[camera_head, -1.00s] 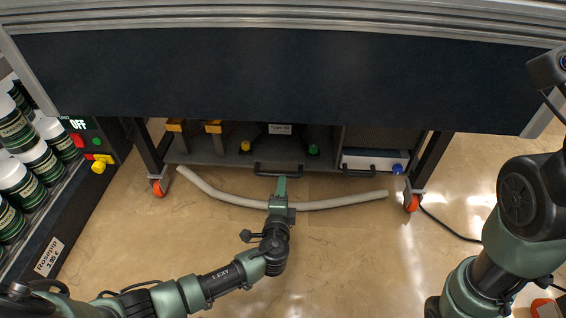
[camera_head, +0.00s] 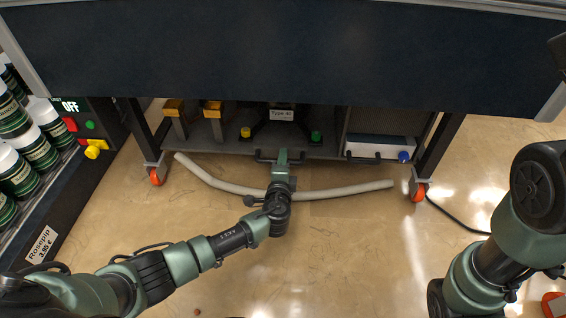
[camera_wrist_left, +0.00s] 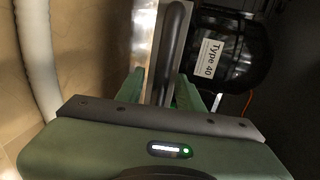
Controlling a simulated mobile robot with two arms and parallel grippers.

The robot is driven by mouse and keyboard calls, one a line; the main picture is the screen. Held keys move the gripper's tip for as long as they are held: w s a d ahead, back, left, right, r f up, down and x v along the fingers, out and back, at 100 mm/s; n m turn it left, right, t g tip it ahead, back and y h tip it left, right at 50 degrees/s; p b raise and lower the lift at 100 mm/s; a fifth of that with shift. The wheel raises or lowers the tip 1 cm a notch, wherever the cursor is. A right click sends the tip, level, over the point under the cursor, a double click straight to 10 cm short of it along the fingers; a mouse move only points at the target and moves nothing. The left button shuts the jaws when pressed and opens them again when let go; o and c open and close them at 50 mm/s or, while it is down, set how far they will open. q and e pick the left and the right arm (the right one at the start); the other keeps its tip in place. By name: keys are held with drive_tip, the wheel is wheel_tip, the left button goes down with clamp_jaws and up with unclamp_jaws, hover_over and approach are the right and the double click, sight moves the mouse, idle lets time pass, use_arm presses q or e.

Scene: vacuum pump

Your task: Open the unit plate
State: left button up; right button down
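The unit plate (camera_head: 222,143) is a grey shelf low under the workbench, carrying a dark unit labelled "Type 40" (camera_head: 282,115). A black bar handle (camera_head: 264,157) is on its front edge. My left gripper (camera_head: 282,155) is at this handle, its tip overlapping it in the head view. In the left wrist view the two green fingers (camera_wrist_left: 160,90) are apart, with the black handle (camera_wrist_left: 172,45) running between them. Contact with the handle cannot be told. My right arm shows at the right edge, but its gripper is out of view.
A pale hose (camera_head: 340,194) lies on the floor beneath my left gripper. Bench legs with orange wheels (camera_head: 157,176) stand on either side. A second compartment (camera_head: 377,147) with a white-and-blue box is at right. A shelf of bottles (camera_head: 38,150) stands left. The front floor is mostly clear.

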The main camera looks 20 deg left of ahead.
use_arm(q)
clamp_jaws()
idle(1.3)
